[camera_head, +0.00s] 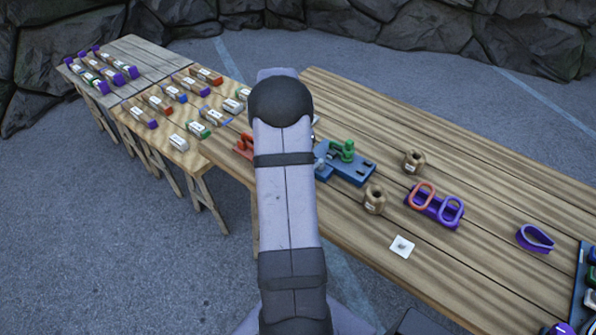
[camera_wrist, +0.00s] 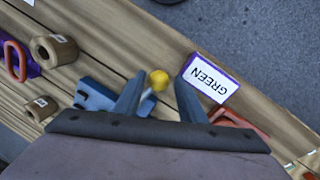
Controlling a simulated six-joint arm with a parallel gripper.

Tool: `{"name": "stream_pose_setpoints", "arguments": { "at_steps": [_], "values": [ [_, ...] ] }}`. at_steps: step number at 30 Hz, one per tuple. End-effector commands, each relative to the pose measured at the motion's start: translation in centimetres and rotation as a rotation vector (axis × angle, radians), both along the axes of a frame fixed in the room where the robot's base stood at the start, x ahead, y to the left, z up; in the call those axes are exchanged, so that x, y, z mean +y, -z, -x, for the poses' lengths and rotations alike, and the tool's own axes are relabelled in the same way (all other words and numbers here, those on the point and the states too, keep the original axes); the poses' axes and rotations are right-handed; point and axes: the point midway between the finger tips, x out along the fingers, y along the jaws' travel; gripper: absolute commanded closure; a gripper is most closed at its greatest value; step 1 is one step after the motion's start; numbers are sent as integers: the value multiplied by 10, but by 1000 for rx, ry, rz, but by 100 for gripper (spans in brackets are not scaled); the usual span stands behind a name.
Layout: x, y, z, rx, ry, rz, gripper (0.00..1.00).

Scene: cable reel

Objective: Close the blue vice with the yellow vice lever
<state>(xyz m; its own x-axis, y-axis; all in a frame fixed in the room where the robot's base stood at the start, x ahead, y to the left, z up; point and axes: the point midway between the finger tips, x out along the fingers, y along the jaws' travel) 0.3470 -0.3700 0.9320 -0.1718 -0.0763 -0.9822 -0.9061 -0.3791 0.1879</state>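The blue vice (camera_head: 352,172) lies on the long wooden table, with a green piece standing on it in the head view. My arm hides its left part there. In the wrist view, part of the blue vice (camera_wrist: 95,95) shows left of my gripper. The yellow lever knob (camera_wrist: 159,80) sits on a short metallic rod. My gripper (camera_wrist: 163,84) is open, with one finger on each side of the knob in the picture. I cannot tell whether either finger touches it. My own arm hides the gripper in the head view, and the gripper body hides much of the vice.
A purple-edged GREEN sign (camera_wrist: 210,78) is close right of my fingers, beside a red piece (camera_wrist: 236,121). Two brown spools (camera_head: 414,162) and a purple holder with rings (camera_head: 434,207) lie right of the vice.

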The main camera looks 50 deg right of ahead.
Motion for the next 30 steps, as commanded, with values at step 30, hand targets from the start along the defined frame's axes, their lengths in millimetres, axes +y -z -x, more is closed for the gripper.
{"name": "stream_pose_setpoints", "arguments": {
  "at_steps": [30],
  "values": [
    [5, -67, -12, 2, -2, 0, 56]
  ]
}}
